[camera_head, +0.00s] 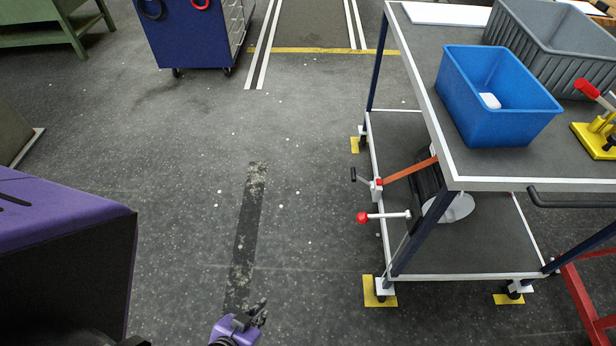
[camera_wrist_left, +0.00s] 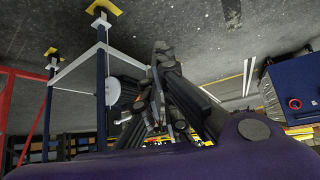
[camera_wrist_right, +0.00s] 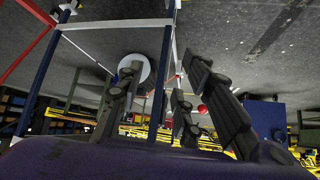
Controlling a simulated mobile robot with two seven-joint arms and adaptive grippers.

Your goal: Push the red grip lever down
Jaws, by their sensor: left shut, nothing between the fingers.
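A lever with a red grip (camera_head: 587,89) belongs to a clamp on a yellow base (camera_head: 595,138). It stands on the table top at the far right of the head view, its grip raised and slanting up to the left. My left gripper (camera_head: 256,314) is low over the floor at the bottom of the head view, shut and empty, far from the lever. Its fingers lie together in the left wrist view (camera_wrist_left: 158,52). My right gripper (camera_wrist_right: 164,68) shows only in its wrist view, fingers apart with nothing clearly between them. The clamp is not discernible in either wrist view.
A blue bin (camera_head: 490,120) with a white item inside and a grey crate (camera_head: 560,70) stand on the cart's table top (camera_head: 425,55). A red ball knob (camera_head: 362,217) on a rod sticks out from the cart's left side.

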